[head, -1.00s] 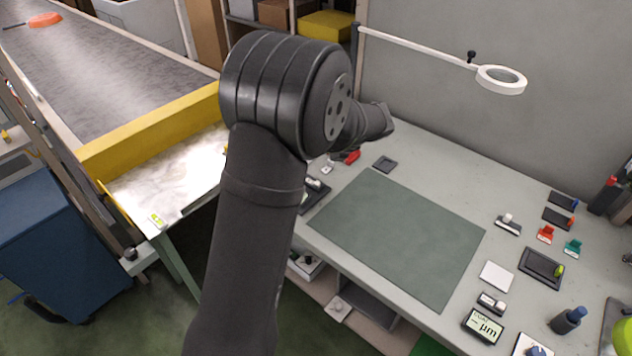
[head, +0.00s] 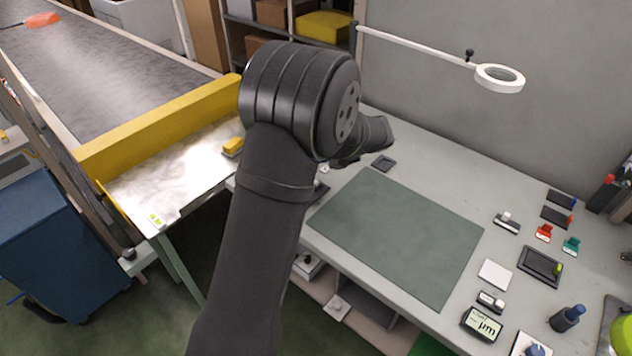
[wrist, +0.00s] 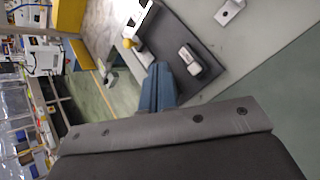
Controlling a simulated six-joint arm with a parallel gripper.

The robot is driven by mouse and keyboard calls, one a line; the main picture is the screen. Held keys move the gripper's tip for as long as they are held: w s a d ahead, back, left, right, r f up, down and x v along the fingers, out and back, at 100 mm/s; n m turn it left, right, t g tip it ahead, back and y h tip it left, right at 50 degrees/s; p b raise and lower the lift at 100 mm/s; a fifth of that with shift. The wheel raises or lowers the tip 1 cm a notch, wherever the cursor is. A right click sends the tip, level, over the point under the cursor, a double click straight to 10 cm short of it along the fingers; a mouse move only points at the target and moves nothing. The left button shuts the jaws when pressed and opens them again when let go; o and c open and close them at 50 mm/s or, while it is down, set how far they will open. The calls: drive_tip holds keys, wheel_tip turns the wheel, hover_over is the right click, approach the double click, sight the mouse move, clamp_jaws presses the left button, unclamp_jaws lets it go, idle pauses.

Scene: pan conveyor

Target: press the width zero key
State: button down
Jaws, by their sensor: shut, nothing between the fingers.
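In the wrist view, my gripper (wrist: 160,88) shows as two blue-grey fingers held together, with nothing between them. Beyond the fingers, a dark plate (wrist: 172,36) on the bench carries a small pale key-like block (wrist: 189,59). The fingertips are close to the plate's edge, left of the block; I cannot tell whether they touch anything. A yellow knob (wrist: 128,43) is just up and left of the fingertips. I cannot read any label marking the width zero key. In the head view, my arm hides the gripper and most of this plate.
A green mat (head: 400,235) covers the middle of the bench and is clear. A display reading µm (head: 482,323) and several small items stand at the right. A magnifier lamp (head: 499,77) overhangs the back. The conveyor (head: 100,75) and a yellow block (head: 232,147) are left.

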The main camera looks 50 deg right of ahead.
drive_tip(key=shift+f, duration=2.7)
drive_tip(key=shift+f, duration=0.4)
drive_tip(key=shift+f, duration=0.5)
idle(0.5)
drive_tip(key=shift+r, duration=0.95)
drive_tip(key=shift+r, duration=2.5)
